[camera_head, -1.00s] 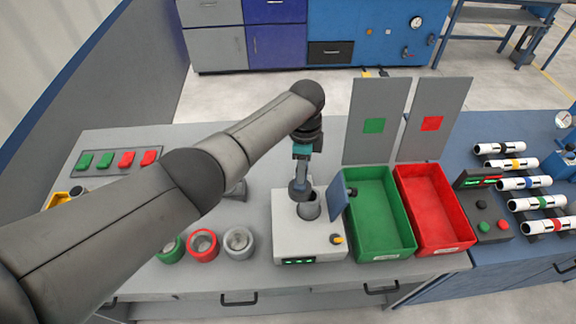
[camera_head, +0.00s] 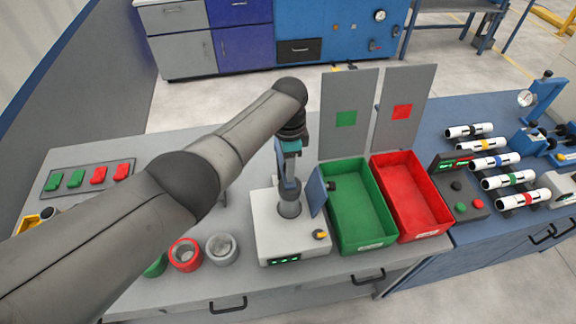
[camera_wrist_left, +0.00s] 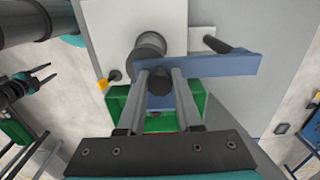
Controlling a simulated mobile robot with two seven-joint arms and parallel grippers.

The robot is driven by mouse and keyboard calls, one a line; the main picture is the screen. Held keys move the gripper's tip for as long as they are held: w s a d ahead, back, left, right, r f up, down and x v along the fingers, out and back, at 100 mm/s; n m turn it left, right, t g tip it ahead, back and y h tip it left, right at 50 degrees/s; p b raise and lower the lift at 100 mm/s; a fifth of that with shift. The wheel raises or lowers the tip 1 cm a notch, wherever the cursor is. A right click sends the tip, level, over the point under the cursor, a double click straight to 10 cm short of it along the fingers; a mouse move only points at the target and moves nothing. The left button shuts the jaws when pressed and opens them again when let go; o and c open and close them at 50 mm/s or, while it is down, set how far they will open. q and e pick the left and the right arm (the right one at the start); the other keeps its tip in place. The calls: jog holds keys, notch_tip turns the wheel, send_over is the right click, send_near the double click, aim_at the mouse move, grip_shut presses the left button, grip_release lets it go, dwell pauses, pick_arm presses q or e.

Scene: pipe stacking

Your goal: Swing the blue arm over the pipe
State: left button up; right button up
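The blue arm (camera_head: 317,191) is a flat blue bar at the right side of a white box (camera_head: 292,238). It carries a dark knob, and in the left wrist view the bar (camera_wrist_left: 220,67) lies beside the pipe (camera_wrist_left: 149,45), not across it. The grey pipe stands in the box and is mostly behind my gripper in the head view. My left gripper (camera_head: 289,188) is over the box. In the left wrist view its fingers are apart, with the knob (camera_wrist_left: 160,82) seen between them; contact is unclear. My right gripper (camera_wrist_left: 46,73) shows at the left edge, fingers apart and empty.
A green bin (camera_head: 362,244) and a red bin (camera_head: 425,230) stand right of the box, with upright panels behind. Grey and red rings (camera_head: 221,249) lie to its left. Several banded white pipes (camera_head: 496,160) rest on the blue bench at right.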

pick_arm(q)
jog(key=o, duration=0.4)
jog(key=shift+r, duration=0.6)
notch_tip(320, 180, up, 14)
jog(key=p, duration=0.1)
